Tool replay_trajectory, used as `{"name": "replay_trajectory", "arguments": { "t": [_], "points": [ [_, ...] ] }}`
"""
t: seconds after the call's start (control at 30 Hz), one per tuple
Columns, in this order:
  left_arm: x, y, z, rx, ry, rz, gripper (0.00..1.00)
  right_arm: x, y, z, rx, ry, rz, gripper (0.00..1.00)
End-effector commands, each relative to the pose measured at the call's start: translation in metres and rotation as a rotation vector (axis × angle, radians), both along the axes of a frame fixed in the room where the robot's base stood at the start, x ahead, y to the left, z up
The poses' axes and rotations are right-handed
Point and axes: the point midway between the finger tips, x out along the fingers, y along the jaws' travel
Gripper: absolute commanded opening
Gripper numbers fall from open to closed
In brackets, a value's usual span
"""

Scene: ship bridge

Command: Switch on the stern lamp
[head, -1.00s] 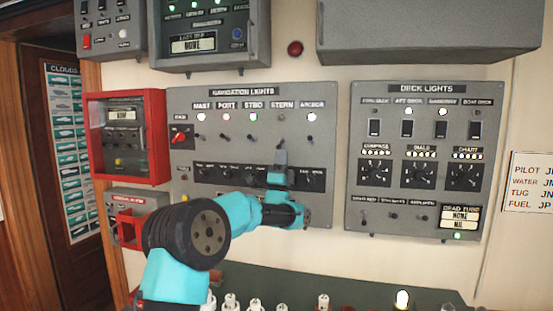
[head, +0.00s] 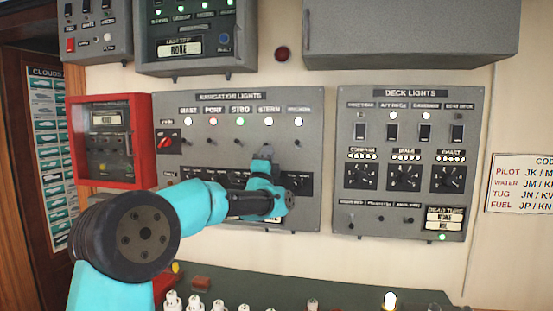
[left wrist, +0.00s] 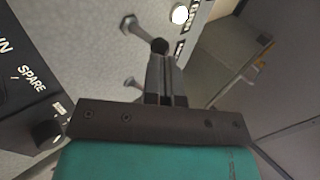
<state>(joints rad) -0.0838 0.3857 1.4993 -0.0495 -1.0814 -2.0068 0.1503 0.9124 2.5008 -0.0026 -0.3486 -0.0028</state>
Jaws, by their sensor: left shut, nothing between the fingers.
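The grey navigation lights panel (head: 310,215) is on the wall, with a row of lamps above a row of toggle switches. The stern lamp (head: 269,122) glows white. Mast, port, starboard and anchor lamps are lit too. My left gripper (head: 267,152) is shut and empty, its fingertips at the stern switch, which they largely hide in the head view. In the left wrist view a round-ended toggle (left wrist: 159,46) stands right at the fingertips; I cannot tell whether they touch. A lit lamp (left wrist: 180,14) shows beyond it. My right gripper is not in view.
The deck lights panel (head: 345,220) is to the right, and a red-framed box (head: 75,145) to the left. A grey cabinet (head: 410,30) juts out above. Below is a dark green console (head: 340,295) with several white-topped knobs and one lit lamp.

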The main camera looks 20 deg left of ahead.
Motion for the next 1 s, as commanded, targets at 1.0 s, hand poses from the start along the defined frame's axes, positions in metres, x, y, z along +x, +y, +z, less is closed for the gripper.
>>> {"name": "replay_trajectory", "arguments": {
  "t": [1.0],
  "points": [
    [-0.061, -0.044, -0.043, -0.003, 0.022, -0.003, 0.0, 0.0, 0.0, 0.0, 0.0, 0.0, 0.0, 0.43]
  ]
}}
